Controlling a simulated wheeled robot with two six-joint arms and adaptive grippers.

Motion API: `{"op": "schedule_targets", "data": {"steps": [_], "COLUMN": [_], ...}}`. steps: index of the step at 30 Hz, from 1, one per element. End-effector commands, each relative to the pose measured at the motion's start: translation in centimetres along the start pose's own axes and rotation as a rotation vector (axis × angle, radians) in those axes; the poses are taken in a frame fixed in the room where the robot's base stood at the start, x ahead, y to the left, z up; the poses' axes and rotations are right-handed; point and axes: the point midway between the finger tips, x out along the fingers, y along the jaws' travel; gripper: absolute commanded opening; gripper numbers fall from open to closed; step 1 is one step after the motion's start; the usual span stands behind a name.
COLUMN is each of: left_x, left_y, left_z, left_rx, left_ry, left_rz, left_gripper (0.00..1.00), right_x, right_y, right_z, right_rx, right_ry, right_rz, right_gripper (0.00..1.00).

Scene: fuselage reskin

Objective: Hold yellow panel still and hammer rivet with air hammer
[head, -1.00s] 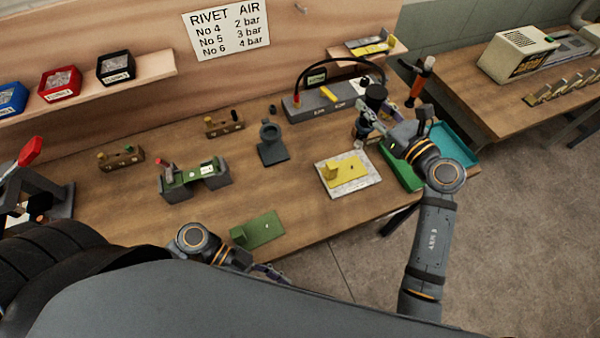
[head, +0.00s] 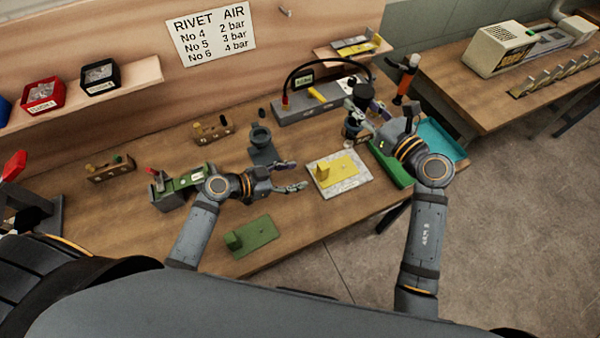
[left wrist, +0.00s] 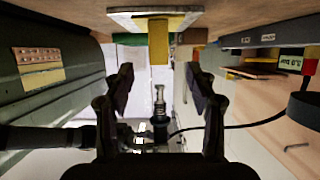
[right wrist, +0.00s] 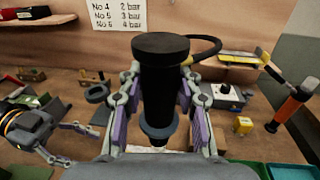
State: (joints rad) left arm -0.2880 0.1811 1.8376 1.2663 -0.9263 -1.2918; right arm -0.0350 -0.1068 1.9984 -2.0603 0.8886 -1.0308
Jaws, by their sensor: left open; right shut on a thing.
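The yellow panel (head: 343,167), with a raised yellow block at its left end, lies on a pale speckled plate (head: 350,188) on the bench. My left gripper (head: 298,176) is open and empty, just left of the plate and apart from it. The yellow block also shows at the top of the left wrist view (left wrist: 158,40). My right gripper (head: 366,112) is shut on the black air hammer (right wrist: 157,85), held upright beyond the panel's right side. The hammer also shows between the fingers in the left wrist view (left wrist: 160,105). I cannot make out a rivet.
A black hose (head: 300,72) arches from the grey air unit (head: 308,106) behind. A green panel (head: 250,236) lies at the front edge. A green fixture (head: 180,185) and dark stand (head: 262,145) are left of the panel. Green and teal trays (head: 440,140) are at right.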

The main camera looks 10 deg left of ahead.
Motion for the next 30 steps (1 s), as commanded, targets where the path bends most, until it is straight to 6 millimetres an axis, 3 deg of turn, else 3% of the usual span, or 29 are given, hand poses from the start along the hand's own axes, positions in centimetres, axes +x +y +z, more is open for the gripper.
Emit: {"op": "schedule_targets", "data": {"steps": [18,24,30], "left_x": [10.2,11.6,11.7], "left_y": [0.1,0.1,0.1], "left_z": [-0.1,-0.1,-0.1], "left_rx": [-0.001,-0.001,0.000], "left_ry": [0.002,0.001,0.000], "left_rz": [0.003,0.004,0.004], "left_gripper": [0.57,0.57,0.57], "right_x": [0.0,0.0,0.0], "right_y": [0.0,0.0,0.0], "right_z": [0.3,0.3,0.3], "right_rx": [-0.001,-0.001,-0.001], "right_ry": [-0.006,-0.006,-0.006], "right_rz": [-0.001,-0.001,-0.001], "right_gripper": [0.00,0.00,0.00]}}
